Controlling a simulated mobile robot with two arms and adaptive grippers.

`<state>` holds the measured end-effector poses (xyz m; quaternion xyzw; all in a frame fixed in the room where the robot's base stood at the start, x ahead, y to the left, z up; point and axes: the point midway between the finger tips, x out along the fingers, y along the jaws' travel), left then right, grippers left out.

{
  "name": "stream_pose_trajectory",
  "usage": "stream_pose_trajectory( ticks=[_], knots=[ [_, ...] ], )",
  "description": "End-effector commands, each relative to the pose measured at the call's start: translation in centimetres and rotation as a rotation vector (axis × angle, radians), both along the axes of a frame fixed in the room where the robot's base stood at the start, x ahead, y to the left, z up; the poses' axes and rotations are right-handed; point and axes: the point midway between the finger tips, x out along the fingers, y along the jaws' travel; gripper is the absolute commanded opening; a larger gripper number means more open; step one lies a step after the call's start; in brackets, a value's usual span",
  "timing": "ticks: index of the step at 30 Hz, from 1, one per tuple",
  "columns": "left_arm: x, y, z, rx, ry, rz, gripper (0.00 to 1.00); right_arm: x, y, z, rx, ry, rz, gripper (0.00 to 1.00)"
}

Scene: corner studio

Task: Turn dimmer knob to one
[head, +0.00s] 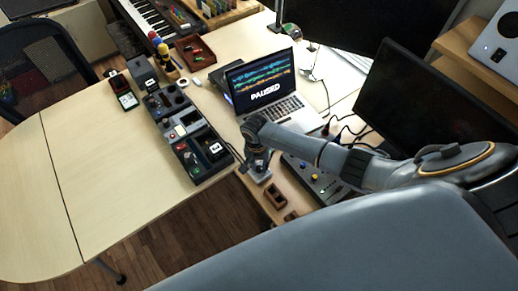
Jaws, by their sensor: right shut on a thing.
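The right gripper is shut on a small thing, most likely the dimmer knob. The fingers hide the knob, so its setting cannot be read. A small pale grey base (262,179) shows just under the fingertips. My left gripper is not in view.
A laptop (265,88) reading "PAUSED" stands behind the gripper. A dark panel of modules (186,130) lies to its left. A grey control box (318,180) sits to its right, below a black monitor (435,105). The pale table (90,180) at left is clear.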

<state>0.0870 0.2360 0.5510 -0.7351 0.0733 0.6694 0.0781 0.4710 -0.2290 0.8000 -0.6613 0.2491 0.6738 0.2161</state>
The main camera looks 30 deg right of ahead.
Motion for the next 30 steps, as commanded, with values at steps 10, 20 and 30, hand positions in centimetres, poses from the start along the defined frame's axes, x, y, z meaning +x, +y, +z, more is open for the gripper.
stream_pose_trajectory(
  ticks=[10, 20, 30],
  knots=[
    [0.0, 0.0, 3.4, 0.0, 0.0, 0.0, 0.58, -0.1, 0.0, 0.3, 0.0, 0.003, -0.314, 0.0],
    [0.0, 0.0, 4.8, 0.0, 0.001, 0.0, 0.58, 0.0, -0.1, 0.1, -0.002, 0.001, -0.515, 0.0],
    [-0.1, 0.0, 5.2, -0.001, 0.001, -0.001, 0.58, 0.0, -0.2, 0.0, -0.004, 0.0, -0.59, 0.0]
  ],
)
